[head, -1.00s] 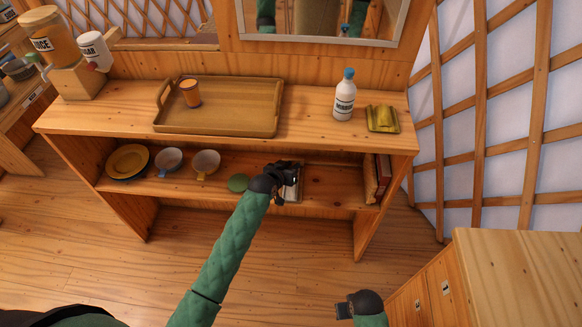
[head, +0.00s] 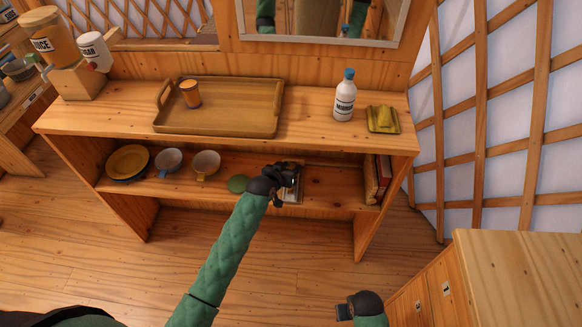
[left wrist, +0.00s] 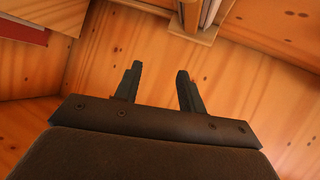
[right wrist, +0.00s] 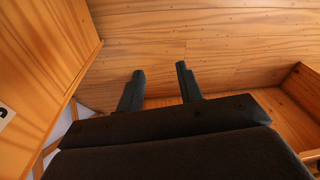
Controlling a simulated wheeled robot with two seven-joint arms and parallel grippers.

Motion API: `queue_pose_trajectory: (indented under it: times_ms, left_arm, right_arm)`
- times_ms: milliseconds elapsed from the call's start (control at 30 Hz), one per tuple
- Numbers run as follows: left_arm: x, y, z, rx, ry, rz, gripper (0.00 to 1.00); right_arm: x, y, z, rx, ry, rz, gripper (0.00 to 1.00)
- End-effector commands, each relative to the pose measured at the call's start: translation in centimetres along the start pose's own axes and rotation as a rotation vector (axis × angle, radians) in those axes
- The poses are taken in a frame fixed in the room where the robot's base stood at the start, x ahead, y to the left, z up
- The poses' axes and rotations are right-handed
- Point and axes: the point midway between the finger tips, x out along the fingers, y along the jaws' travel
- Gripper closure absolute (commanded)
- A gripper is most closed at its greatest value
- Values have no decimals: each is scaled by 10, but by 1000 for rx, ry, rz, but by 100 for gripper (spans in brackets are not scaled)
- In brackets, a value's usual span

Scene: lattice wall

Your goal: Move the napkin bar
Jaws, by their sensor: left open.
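A small light-coloured wooden holder (head: 293,196) with pale upright layers, which looks like the napkin holder, stands on the lower shelf. My left gripper (head: 292,176) is just beside it and partly hides it. In the left wrist view, the holder's base (left wrist: 193,33) and pale layers show at the top edge, beyond the open, empty fingers (left wrist: 158,72). The rest of it is cut off there, and I cannot make out a separate bar. My right gripper (head: 343,312) is low at the front, by the cabinet. Its fingers (right wrist: 160,72) are apart and empty.
The lower shelf also holds a green round thing (head: 238,184), cups (head: 206,164), plates (head: 127,161) and books (head: 378,180). On top are a tray (head: 225,118), a bottle (head: 344,97) and a yellow thing on a dish (head: 383,119). A cabinet (head: 520,275) stands front right.

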Motion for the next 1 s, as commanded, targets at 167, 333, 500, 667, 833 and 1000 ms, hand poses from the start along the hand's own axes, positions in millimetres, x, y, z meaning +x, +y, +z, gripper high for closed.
queue_pose_trajectory:
  times_ms: [167,333,500,667,833,1000]
  left_arm:
    - [-28,-1,2,1,1,0,60]
    - [-52,-1,1,1,2,-1,60]
    - [-65,-1,1,1,1,-1,60]
    - [-68,-1,-1,0,2,-1,60]
    - [-68,-1,-1,0,1,-1,60]
    - [-68,0,0,0,1,-1,60]
  right_arm:
    - [-33,-3,-11,0,18,-3,64]
    - [-53,-5,-14,0,19,-7,64]
    - [-65,-6,-14,1,19,-9,64]
    - [-68,-7,-14,1,18,-9,64]
    - [-68,-7,-14,1,17,-9,64]
    - [-68,-7,-14,0,18,-9,64]
